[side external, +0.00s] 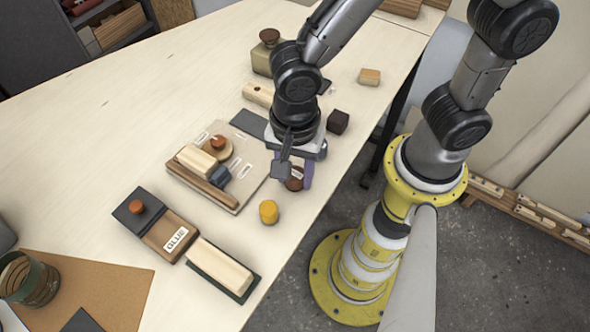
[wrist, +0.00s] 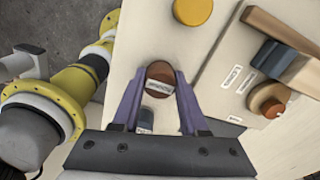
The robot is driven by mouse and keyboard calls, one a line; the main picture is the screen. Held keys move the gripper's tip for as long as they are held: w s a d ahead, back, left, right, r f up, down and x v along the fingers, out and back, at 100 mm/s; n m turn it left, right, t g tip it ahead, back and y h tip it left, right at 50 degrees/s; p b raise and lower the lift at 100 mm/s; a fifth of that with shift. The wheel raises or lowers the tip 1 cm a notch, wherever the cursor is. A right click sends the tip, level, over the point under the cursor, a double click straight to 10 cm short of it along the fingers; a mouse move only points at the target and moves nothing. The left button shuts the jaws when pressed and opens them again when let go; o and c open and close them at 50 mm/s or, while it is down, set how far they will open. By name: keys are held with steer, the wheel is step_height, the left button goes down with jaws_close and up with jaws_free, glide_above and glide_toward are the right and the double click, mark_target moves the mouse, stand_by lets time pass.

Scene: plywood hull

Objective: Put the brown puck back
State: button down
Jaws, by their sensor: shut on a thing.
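The brown puck (wrist: 159,74) is a dark red-brown disc with a white label on its near side. It sits between the purple fingertips of my gripper (wrist: 159,82), which is shut on it. In the side external view the puck (side external: 295,181) is partly hidden by my gripper (side external: 292,172), low over the table near its front edge. Whether it touches the table I cannot tell. A beige board (side external: 250,186) with white labels lies to the left of my gripper; in the wrist view the board (wrist: 213,88) is to the right. Several items rest on it.
A yellow cylinder (side external: 268,212) stands close by, between the puck and the green-based wooden block (side external: 222,268). A box labelled GLUE (side external: 165,236) lies left of that. A dark cube (side external: 338,122) is behind my gripper. The table's left back is clear.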

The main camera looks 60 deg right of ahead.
mark_target(295, 172)
steer(key=shift+f, duration=0.15)
steer(key=shift+c, duration=2.2)
jaws_free()
step_height(295, 172, up, 12)
steer(key=s+d+r+n+t, duration=0.1)
steer(key=d+r+n+t, duration=0.1)
steer(key=d+n, duration=0.5)
steer(key=s+d+r+n+t, duration=0.2)
steer(key=d+n, duration=0.6)
steer(key=d, duration=0.4)
steer(key=shift+d+t, duration=0.25)
steer(key=shift+t, duration=0.55)
